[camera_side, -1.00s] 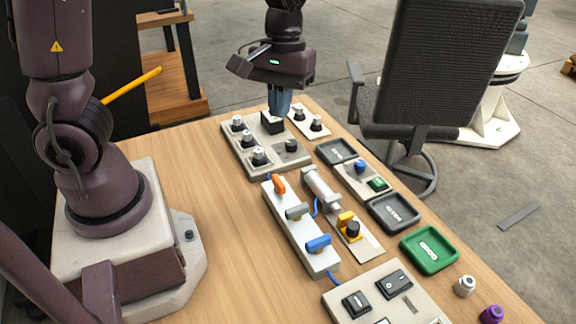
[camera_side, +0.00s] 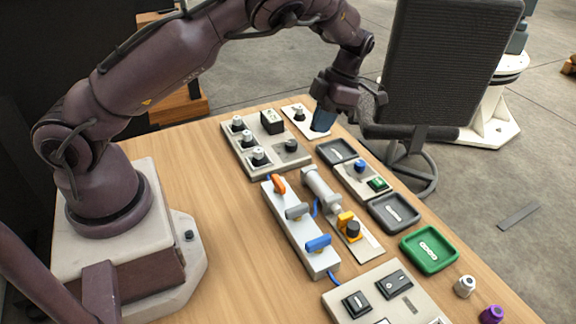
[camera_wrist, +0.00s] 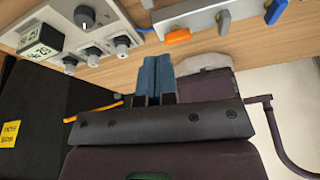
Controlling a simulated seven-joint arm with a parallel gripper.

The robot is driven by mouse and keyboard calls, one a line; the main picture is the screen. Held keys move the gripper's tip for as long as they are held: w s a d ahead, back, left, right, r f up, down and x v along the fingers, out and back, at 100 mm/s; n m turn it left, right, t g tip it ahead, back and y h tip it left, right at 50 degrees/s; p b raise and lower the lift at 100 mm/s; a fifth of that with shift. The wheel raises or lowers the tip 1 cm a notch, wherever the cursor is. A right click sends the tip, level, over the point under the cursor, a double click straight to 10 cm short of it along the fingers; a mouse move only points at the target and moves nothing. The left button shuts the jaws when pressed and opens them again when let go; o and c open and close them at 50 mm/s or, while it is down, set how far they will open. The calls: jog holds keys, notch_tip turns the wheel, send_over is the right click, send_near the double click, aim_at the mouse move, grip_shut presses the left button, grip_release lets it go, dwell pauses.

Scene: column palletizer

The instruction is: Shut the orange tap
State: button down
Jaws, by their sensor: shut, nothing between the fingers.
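The orange tap (camera_side: 279,184) sits at the far end of a pale valve block (camera_side: 298,235). Its handle lies roughly along the block. The grey tap (camera_side: 297,211) and the blue tap (camera_side: 318,243) on the same block have handles turned across it. In the wrist view the orange tap (camera_wrist: 178,36) is just above and right of my fingertips, apart from them. My gripper (camera_side: 321,126) is over the far right corner of the table, by a small plate with knobs, away from the taps. Its blue fingers (camera_wrist: 155,70) are together and empty.
A grey panel with knobs and a dark block (camera_side: 262,150) stands behind the valve block. A grey cylinder (camera_side: 320,187) and a plate with a yellow part (camera_side: 347,222) lie close on its right. Trays (camera_side: 430,249) line the right edge. The table left of the block is clear.

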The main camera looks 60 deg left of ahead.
aim_at(279, 184)
jog(key=shift+s+n, duration=0.1)
jog(key=shift+n, duration=0.8)
jog(key=x, duration=1)
jog(key=shift+s+f, duration=0.15)
jog(key=shift+s, duration=0.05)
jog(key=shift+s+r, duration=0.2)
jog(key=shift+s, duration=1.65)
